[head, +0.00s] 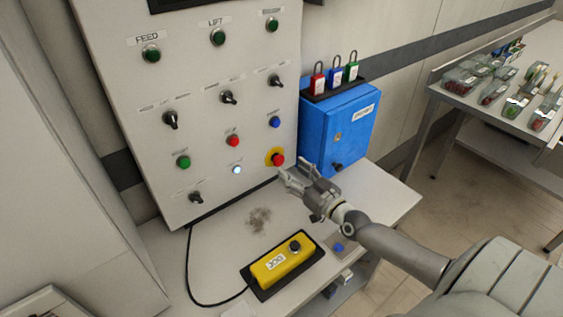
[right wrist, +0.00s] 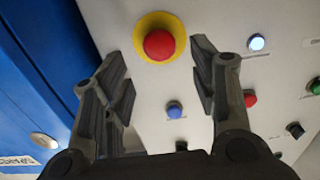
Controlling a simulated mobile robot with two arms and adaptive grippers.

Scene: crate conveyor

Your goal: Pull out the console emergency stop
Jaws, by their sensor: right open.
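The console emergency stop is a red mushroom button (head: 278,159) on a yellow ring, low on the right side of the white console panel (head: 215,110). It also shows in the right wrist view (right wrist: 159,45), near the top middle. My right gripper (head: 287,178) is just in front of and below the button in the head view. In the right wrist view its two fingers (right wrist: 162,75) are spread apart, one to each side of the button, with nothing between them. I cannot tell whether the fingertips reach the button's depth. My left gripper does not show.
A blue box (head: 340,128) with several padlocks on top stands right of the panel. A yellow pendant labelled JOG (head: 273,268) lies on a black mat on the desk. Knobs, a red button (head: 233,141) and a blue button (head: 275,121) sit near the emergency stop.

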